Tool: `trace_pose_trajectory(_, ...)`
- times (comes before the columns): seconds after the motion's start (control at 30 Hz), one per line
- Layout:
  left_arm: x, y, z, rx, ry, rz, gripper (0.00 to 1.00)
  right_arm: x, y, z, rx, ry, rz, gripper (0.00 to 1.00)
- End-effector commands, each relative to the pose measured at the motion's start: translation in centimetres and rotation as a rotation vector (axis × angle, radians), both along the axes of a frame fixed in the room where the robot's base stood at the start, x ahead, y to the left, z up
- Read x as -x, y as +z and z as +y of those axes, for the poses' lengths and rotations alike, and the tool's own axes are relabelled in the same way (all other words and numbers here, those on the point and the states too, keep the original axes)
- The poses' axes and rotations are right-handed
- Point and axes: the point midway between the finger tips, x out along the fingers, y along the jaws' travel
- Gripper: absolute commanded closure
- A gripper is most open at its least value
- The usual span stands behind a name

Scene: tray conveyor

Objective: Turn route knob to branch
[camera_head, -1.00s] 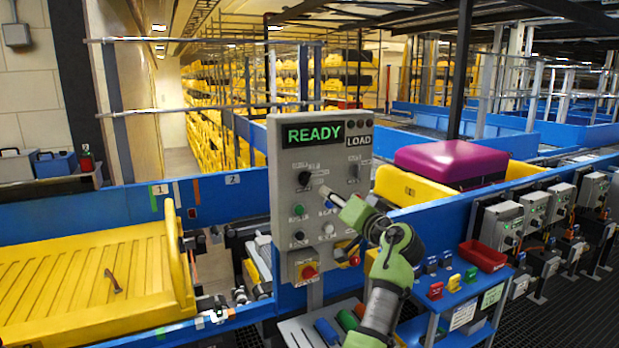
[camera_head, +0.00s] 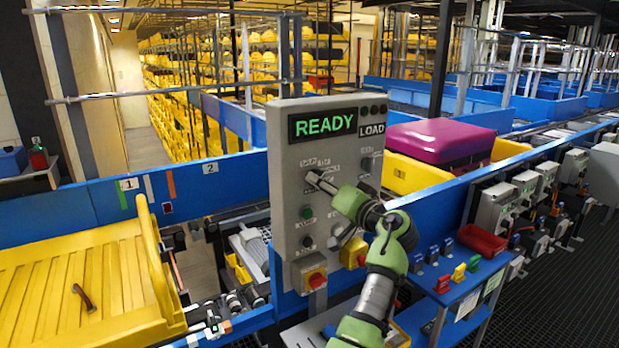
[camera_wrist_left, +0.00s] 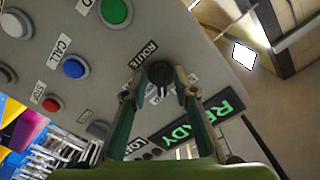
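In the head view my left gripper (camera_head: 315,181) reaches the panel from the lower right and covers most of the knob. In the left wrist view the fingertips of my left gripper (camera_wrist_left: 160,82) stand on either side of the knob, which lies between them. The fingers look apart; I cannot tell whether they touch it. The panel's display (camera_head: 323,124) reads READY in green, with LOAD beside it. My right gripper is not in view.
Green (camera_wrist_left: 115,11), blue (camera_wrist_left: 75,67) and red (camera_wrist_left: 52,104) buttons sit near the knob. A yellow tray (camera_head: 60,290) is at left, and a purple case (camera_head: 440,139) lies behind the panel.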

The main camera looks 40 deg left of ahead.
Motion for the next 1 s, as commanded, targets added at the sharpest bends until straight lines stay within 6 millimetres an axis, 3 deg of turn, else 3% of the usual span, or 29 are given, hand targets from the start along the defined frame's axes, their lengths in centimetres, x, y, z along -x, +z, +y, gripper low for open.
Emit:
trace_pose_trajectory(0.37, -0.02, -0.01, -0.27, 0.0, 0.0, 0.0, 0.74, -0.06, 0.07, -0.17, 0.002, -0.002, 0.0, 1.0)
trace_pose_trajectory(0.5, -0.01, 0.0, -0.24, 0.0, 0.0, 0.0, 1.0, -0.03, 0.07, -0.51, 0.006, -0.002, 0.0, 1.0)
trace_pose_trajectory(1.0, 0.04, 0.06, -0.09, -0.032, 0.001, 0.074, 1.0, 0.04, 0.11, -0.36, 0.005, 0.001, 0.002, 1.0)
